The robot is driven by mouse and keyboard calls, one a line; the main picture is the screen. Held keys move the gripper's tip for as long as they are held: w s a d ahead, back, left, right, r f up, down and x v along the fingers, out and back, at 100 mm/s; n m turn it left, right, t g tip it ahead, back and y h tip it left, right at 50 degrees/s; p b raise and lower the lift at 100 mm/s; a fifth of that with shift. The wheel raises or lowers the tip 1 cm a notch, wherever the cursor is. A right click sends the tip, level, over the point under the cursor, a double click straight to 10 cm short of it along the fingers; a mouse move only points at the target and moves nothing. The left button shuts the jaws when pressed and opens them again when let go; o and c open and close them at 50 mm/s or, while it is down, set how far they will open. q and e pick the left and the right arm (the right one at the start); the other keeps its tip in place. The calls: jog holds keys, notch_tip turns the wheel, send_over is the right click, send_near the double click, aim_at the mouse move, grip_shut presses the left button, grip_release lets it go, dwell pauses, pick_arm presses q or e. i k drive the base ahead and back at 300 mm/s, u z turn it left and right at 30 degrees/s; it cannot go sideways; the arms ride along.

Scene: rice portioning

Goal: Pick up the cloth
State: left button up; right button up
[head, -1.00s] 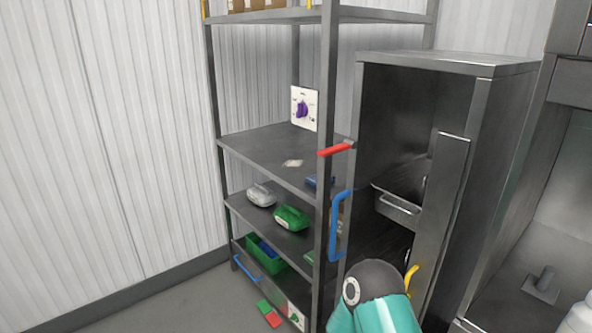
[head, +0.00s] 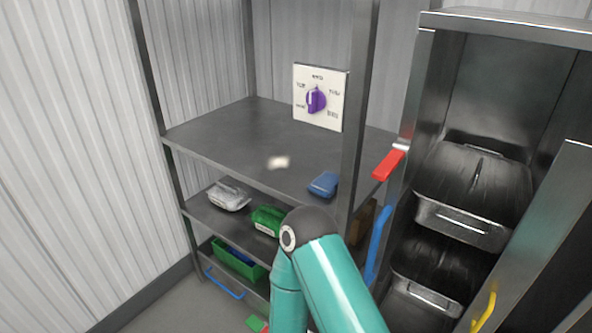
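A small pale, off-white patch (head: 278,162) lies on the upper grey shelf (head: 225,140) in the head view. It may be the cloth, but it is too small and blurred to be sure. A blue object (head: 323,184) lies on the same shelf, to its right near the front edge. A teal arm of mine rises from the bottom centre, with its dark joint in front of the lower shelf. Neither gripper shows, so I cannot see whether either one is open or shut.
A white panel with a purple dial (head: 317,98) stands at the shelf's back. A grey container (head: 229,195) and a green one (head: 268,219) sit below; a green bin (head: 238,262) is lower. Right are a shelf post (head: 357,130), a red handle (head: 388,165) and a cabinet with metal bins (head: 462,226).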

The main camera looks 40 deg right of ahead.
aim_at(324, 186)
jog(key=u, duration=0.05)
jog(key=i, duration=2.2)
jog(key=z, duration=1.6)
jog(key=i, duration=0.2)
jog(key=z, duration=2.5)
jog(key=k, duration=0.65)
jog(key=z, duration=0.3)
